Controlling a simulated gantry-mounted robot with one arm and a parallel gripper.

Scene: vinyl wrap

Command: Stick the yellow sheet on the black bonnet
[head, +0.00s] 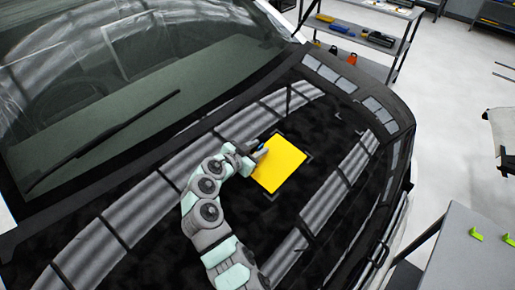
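The yellow sheet (281,166) is a flat, bright square over the middle of the black bonnet (330,125). Dark corner marks with thin pale edges show on the bonnet around it. I cannot tell whether the sheet lies flat on the bonnet or is slightly above it. My gripper (259,152) is at the sheet's left edge, close to or touching it, with a small blue part near its fingers. The fingers are too small to show whether they are open or shut on the sheet.
The windscreen (130,85) with a wiper (105,140) rises at the left. A shelf rack (365,35) with tools stands behind the car. A grey table (470,250) with green clips (476,233) is at the lower right. The bonnet right of the sheet is clear.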

